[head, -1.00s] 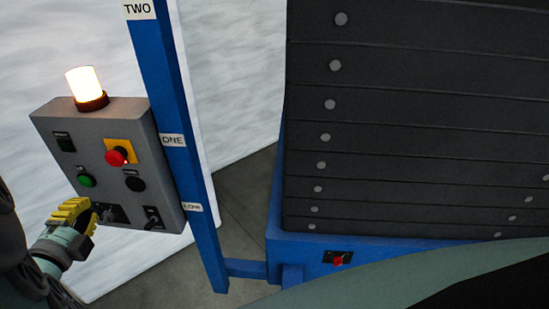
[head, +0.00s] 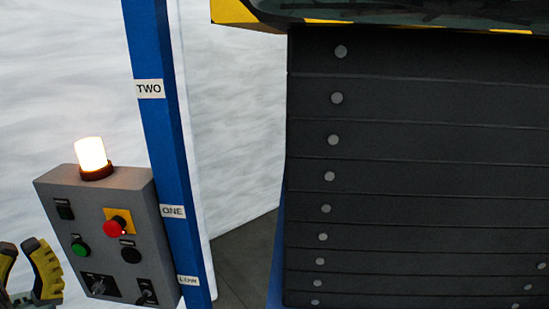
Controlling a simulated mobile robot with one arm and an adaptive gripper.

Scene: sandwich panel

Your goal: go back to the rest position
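My gripper (head: 28,272) shows at the lower left edge of the head view, with yellow and black fingers. Its fingers are spread with a gap between them and nothing in it. It is left of the grey control box (head: 97,220) and overlaps none of its buttons. The box carries a green button (head: 80,247), a red mushroom button (head: 115,227) on a yellow plate, black knobs and switches. A lit beacon lamp (head: 91,154) stands on top. The rest of my arm is out of view.
A blue post (head: 162,130) with labels TWO, ONE and LOW stands beside the box. Right of it is a tall black ribbed panel (head: 420,170) with grey studs, under a yellow-edged platform (head: 234,12). A strip of grey floor (head: 245,262) shows between them.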

